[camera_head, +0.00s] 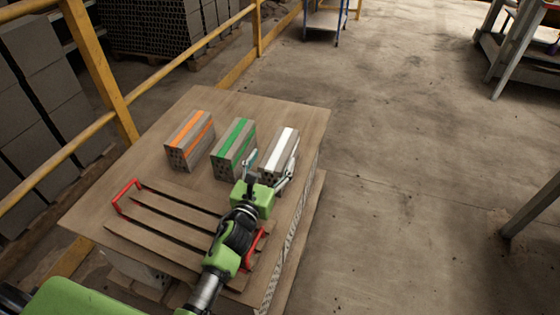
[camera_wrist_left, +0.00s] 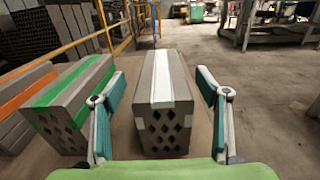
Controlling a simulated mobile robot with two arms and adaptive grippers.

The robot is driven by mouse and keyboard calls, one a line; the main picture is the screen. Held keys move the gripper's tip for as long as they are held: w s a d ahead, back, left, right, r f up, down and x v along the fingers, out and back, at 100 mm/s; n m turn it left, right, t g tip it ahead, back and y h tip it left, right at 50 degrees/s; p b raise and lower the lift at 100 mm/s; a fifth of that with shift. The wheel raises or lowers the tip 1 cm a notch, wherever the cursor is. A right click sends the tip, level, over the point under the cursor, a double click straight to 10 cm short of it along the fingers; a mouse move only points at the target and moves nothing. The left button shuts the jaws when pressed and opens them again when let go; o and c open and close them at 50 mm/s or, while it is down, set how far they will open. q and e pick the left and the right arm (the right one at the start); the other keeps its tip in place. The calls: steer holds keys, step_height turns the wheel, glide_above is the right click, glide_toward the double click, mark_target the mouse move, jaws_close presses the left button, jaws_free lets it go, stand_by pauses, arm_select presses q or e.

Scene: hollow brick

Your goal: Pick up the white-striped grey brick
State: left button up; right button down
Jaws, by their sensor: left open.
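The white-striped grey brick (camera_head: 279,156) stands at the right of the row of bricks on the wooden table (camera_head: 300,118). In the left wrist view, the white-striped brick (camera_wrist_left: 164,105) sits upright with its holed end facing me and a white stripe along its top. My left gripper (camera_head: 268,168) is open at the brick's near end. In the left wrist view, the open fingers of my left gripper (camera_wrist_left: 160,110) flank the brick on both sides, with a gap on each side. My right gripper is not in view.
A green-striped brick (camera_head: 233,148) stands just left of the white-striped one, and an orange-striped brick (camera_head: 189,140) is further left. A slatted wooden tray with red handles (camera_head: 126,195) lies in front on the table. A yellow railing (camera_head: 125,110) runs along the left.

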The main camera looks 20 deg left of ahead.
mark_target(278, 150)
arm_select(q)
steer(key=w, duration=0.3)
steer(key=w+b, duration=0.1)
steer(key=w, duration=0.1)
steer(key=shift+w+d+f, duration=0.15)
steer(key=shift+d+f, duration=0.05)
steer(key=shift+f, duration=0.15)
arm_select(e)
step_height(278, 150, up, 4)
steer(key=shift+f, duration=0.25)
arm_select(q)
jaws_close()
steer(key=shift+r, duration=0.2)
